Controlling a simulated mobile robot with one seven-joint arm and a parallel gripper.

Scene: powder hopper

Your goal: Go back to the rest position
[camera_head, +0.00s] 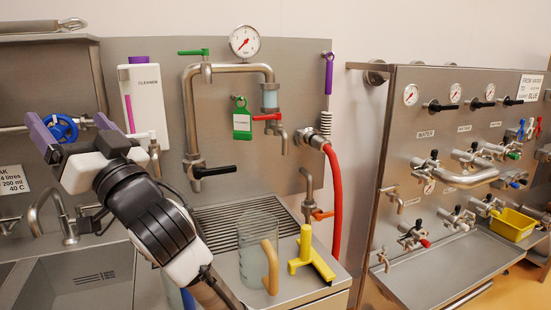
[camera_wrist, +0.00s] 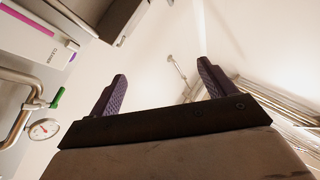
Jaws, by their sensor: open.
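My gripper (camera_head: 65,140) is at the left in the head view, raised in front of the steel panel above the sink. In the wrist view its two dark purple fingers (camera_wrist: 158,90) stand wide apart with nothing between them. It is open and empty. Beyond the fingers the wrist view shows pale wall. The white cleaner dispenser (camera_head: 145,100) is just right of my gripper in the head view, and it also shows at the top left of the wrist view (camera_wrist: 28,30).
A clear jug (camera_head: 258,245) with a tan handle and a yellow tool (camera_head: 310,258) stand on the drainer at the centre. A red hose (camera_head: 336,200) hangs behind them. A pressure gauge (camera_head: 244,41) tops the pipework. A valve panel with a yellow bin (camera_head: 512,224) stands at right.

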